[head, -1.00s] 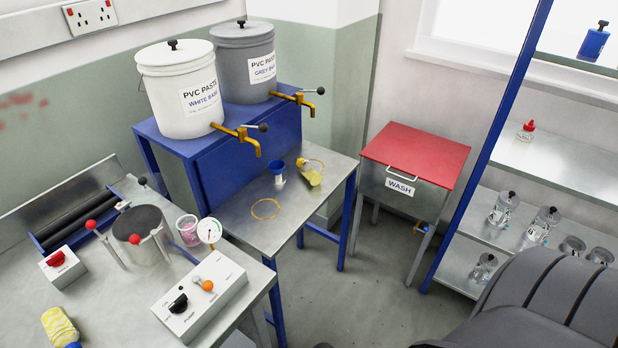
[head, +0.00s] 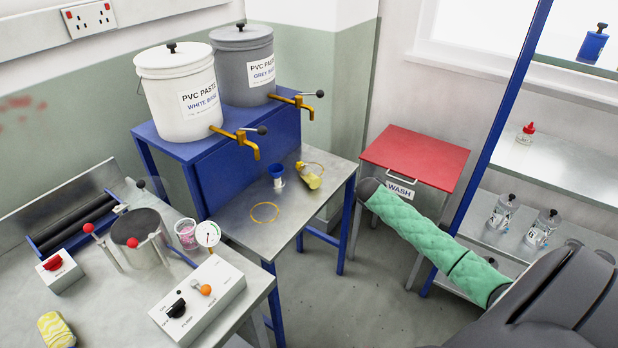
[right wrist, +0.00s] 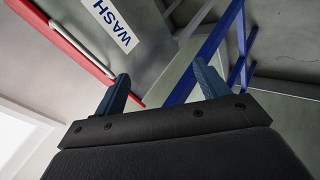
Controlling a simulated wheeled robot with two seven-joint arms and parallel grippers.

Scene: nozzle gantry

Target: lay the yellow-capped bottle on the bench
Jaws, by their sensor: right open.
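The yellow-capped bottle (head: 311,180) is at the right end of the small steel bench (head: 235,215). It is small in the head view and looks tilted, its cap toward the upper left; I cannot tell whether it lies flat. My right gripper (right wrist: 160,75) is open and empty in the right wrist view, with the wash cabinet beyond its fingers. In the head view my right arm reaches in from the right, in front of that cabinet and apart from the bottle; its fingers cannot be made out there. My left gripper is not in view.
A blue-topped cup (head: 277,174) stands left of the bottle. An orange ring (head: 265,212) marks clear bench. The red-topped wash cabinet (head: 415,157) stands right of the bench. Paste buckets (head: 180,95) with taps rise behind. A shelf rack (head: 560,180) stands at the right.

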